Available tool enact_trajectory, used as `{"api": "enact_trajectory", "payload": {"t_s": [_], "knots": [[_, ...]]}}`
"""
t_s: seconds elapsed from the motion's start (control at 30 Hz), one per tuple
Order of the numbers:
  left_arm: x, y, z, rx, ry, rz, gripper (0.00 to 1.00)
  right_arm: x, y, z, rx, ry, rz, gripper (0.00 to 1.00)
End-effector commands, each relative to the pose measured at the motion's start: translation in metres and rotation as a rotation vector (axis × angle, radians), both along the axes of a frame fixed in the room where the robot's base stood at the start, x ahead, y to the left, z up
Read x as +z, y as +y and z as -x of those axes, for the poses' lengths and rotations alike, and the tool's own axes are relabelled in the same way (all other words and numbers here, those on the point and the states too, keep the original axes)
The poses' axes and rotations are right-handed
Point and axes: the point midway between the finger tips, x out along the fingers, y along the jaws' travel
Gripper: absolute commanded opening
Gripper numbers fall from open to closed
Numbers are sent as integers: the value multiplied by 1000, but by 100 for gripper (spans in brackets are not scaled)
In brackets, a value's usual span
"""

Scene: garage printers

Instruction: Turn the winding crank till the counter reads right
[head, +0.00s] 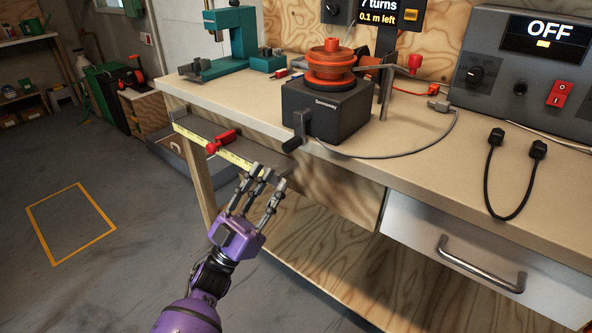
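The winder (325,110) is a dark grey box on the workbench with an orange-red spool (331,62) on top. Its winding crank (300,122) hangs down at the box's front left, with a dark handle (291,145) at its lower end. The counter display (400,15) behind it shows "7 turns" and "0.1 m left"; its top is cut off. My purple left gripper (265,179) is open and empty, its fingers spread. It appears below and left of the crank handle, in front of the bench edge, apart from the crank. My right gripper is not in view.
The workbench (440,150) carries a teal press (232,40) at left and a grey power unit (525,65) reading "OFF" at right.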

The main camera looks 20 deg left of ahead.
Motion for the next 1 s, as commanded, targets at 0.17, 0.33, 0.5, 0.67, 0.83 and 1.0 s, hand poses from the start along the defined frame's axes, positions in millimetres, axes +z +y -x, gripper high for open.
{"api": "enact_trajectory", "payload": {"t_s": [0.17,0.33,0.5,0.67,0.83,1.0], "knots": [[17,-7,-12,-5,-13,-1,34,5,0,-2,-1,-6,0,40],[37,-16,-29,-4,-12,0,34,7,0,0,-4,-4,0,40],[51,-24,-43,-4,-10,1,34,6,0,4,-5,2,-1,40],[56,-27,-49,-2,-6,-1,34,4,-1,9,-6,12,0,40],[56,-27,-49,-2,-6,-1,34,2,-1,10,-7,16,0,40],[56,-27,-49,-2,-6,-1,21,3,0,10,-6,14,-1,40]]}}
